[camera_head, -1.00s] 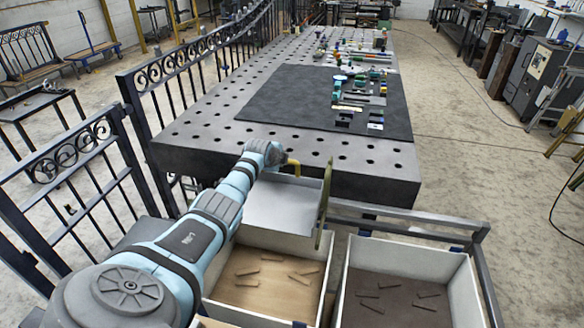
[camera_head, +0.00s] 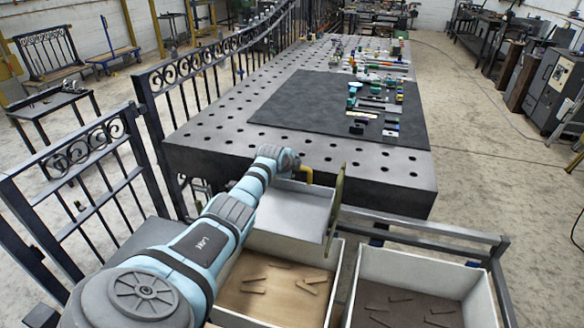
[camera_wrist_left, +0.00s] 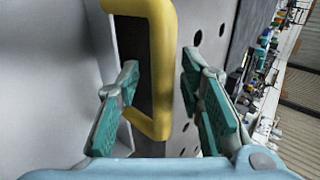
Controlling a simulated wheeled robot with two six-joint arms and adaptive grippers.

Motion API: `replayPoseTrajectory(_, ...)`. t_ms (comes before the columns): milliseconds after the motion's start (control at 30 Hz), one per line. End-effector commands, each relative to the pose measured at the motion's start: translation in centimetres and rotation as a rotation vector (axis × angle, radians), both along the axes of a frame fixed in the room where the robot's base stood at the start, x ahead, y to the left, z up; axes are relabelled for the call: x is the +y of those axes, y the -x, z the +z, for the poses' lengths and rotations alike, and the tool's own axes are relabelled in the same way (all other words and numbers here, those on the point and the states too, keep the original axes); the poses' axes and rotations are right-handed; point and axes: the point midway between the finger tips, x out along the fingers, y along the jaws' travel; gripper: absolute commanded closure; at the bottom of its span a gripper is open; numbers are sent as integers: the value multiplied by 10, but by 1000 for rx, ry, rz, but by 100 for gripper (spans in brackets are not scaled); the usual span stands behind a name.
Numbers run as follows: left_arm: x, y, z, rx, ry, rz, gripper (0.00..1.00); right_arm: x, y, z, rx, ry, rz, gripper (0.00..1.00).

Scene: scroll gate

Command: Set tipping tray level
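The tipping tray (camera_head: 292,208) is a pale grey pan between the table's near edge and the bins. It appears to slope toward the bins, though its exact tilt is hard to tell. A yellow bent handle (camera_head: 305,174) stands at its far edge. In the left wrist view the handle (camera_wrist_left: 164,60) lies between the green-padded fingers of my left gripper (camera_wrist_left: 160,80), with gaps visible on both sides. The gripper is open. In the head view its fingers are hidden behind my wrist. My right gripper is in neither view.
A tall olive plate (camera_head: 336,210) stands at the tray's right side. Two bins, a tan-floored one (camera_head: 240,292) and a brown-floored one (camera_head: 412,264), hold several small strips. The perforated table (camera_head: 225,140) carries a dark mat (camera_head: 300,105) with parts. An iron fence (camera_head: 150,90) runs along the left.

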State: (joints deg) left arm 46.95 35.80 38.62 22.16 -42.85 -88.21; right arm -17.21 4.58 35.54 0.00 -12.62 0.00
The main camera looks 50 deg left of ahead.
Motion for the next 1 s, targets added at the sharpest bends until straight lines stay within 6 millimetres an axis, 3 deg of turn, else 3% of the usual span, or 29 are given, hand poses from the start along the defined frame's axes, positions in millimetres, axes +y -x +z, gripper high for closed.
replayPoseTrajectory(400, -2, 7, 9, -4, -3, 1, 65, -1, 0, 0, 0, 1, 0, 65)
replayPoseTrajectory(833, -34, 69, 68, 2, -5, 0, 65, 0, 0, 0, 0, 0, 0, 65)
replayPoseTrajectory(1000, -42, 79, 79, 1, 0, 1, 65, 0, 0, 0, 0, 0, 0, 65)
